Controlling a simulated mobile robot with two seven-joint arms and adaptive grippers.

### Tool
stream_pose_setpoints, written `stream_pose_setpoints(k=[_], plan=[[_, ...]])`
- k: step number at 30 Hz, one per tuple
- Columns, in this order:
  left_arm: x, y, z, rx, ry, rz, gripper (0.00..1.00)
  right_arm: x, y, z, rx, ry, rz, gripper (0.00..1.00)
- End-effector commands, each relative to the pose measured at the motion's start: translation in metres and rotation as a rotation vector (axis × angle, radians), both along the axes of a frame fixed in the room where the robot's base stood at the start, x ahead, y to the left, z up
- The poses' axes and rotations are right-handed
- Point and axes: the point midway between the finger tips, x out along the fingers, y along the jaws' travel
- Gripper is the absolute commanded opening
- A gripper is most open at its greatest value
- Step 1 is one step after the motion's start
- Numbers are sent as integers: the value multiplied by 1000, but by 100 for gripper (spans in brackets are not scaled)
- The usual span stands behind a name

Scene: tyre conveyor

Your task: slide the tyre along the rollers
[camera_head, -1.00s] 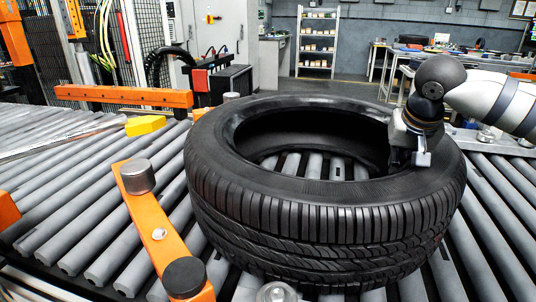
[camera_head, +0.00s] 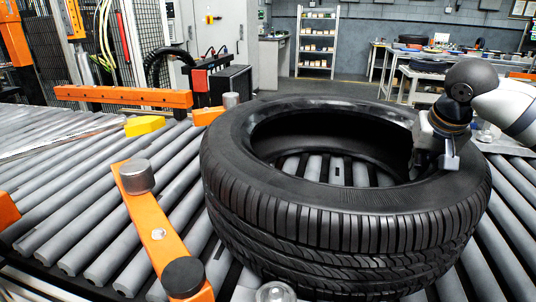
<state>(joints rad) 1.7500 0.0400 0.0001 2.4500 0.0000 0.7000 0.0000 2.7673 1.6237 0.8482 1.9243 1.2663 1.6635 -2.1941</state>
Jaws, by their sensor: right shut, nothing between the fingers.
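The black tyre (camera_head: 345,210) lies flat on the grey rollers (camera_head: 75,220), right of the middle of the head view. Rollers show through its open centre. My right gripper (camera_head: 432,165) is at the right side of the tyre, at the inner rim. It is shut with nothing between its fingers. Part of its fingers reaches down inside the tyre's hole, against or very near the inner wall; the tips are partly hidden. My left gripper is not in view.
An orange bar (camera_head: 158,228) with a metal post and a black knob stands just left of the tyre. Another orange rail (camera_head: 125,96) and a yellow block (camera_head: 145,125) are at the back left. Bare rollers lie left of the orange bar.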

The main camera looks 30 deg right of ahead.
Motion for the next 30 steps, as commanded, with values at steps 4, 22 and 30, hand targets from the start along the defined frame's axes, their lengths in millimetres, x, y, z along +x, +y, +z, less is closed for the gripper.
stream_pose_setpoints(k=[4, 22, 30], plan=[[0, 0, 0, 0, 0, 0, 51, -9, -10, 0, 1, 1, -5, 0], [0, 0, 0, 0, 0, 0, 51, -32, -38, 0, -1, 3, -4, 0], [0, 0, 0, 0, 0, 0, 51, -32, -38, -1, 0, 3, -3, 0]])
